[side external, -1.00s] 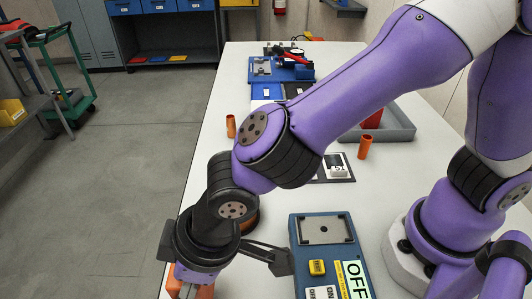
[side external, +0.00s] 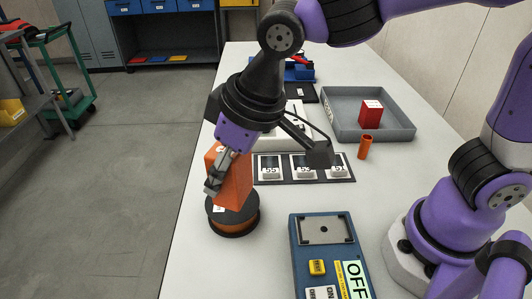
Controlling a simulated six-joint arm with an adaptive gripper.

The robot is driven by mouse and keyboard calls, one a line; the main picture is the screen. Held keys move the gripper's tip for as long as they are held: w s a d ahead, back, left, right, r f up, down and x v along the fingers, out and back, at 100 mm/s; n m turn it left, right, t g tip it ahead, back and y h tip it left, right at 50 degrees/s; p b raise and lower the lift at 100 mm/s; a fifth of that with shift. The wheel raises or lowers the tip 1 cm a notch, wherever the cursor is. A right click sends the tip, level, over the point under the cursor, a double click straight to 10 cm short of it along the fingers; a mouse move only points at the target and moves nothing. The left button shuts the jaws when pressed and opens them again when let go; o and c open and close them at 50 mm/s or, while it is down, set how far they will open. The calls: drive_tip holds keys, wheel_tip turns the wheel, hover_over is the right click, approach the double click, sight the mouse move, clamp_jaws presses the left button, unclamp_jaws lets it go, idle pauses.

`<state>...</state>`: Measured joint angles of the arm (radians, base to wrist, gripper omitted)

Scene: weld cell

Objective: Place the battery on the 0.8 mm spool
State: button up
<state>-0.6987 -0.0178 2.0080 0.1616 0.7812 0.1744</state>
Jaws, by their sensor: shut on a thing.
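The battery (side external: 236,184) is an orange block, slightly tilted in the picture. My gripper (side external: 217,178) is shut on it, with a grey finger across its left side. The spool (side external: 233,222) has black flanges, an orange winding and a small white label, and stands on the table near its left edge. The battery's lower end is over the spool's top and overlaps it in the picture; I cannot tell whether they touch. The label's writing is too small to read.
A blue box (side external: 310,258) with an OFF sign stands at the front. A black mat (side external: 344,179) with white numbered pieces lies right of the spool. An orange tube (side external: 365,147) stands by a grey tray (side external: 403,134) holding a red cube (side external: 371,114). Bare table lies between spool and blue box.

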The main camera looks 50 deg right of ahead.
drive_tip(key=shift+w+d+f, duration=0.5)
drive_tip(key=shift+w+f, duration=0.3)
drive_tip(key=shift+f, duration=0.45)
drive_tip(key=shift+w+d+f, duration=0.45)
drive_tip(key=shift+w+f, duration=0.3)
drive_tip(key=shift+f, duration=0.45)
drive_tip(key=shift+w+d+f, duration=0.5)
drive_tip(key=shift+w+f, duration=0.3)
drive_tip(key=shift+f, duration=0.45)
drive_tip(key=shift+f, duration=0.1)
drive_tip(key=o, duration=1.4)
drive_tip(key=shift+o, duration=0.2)
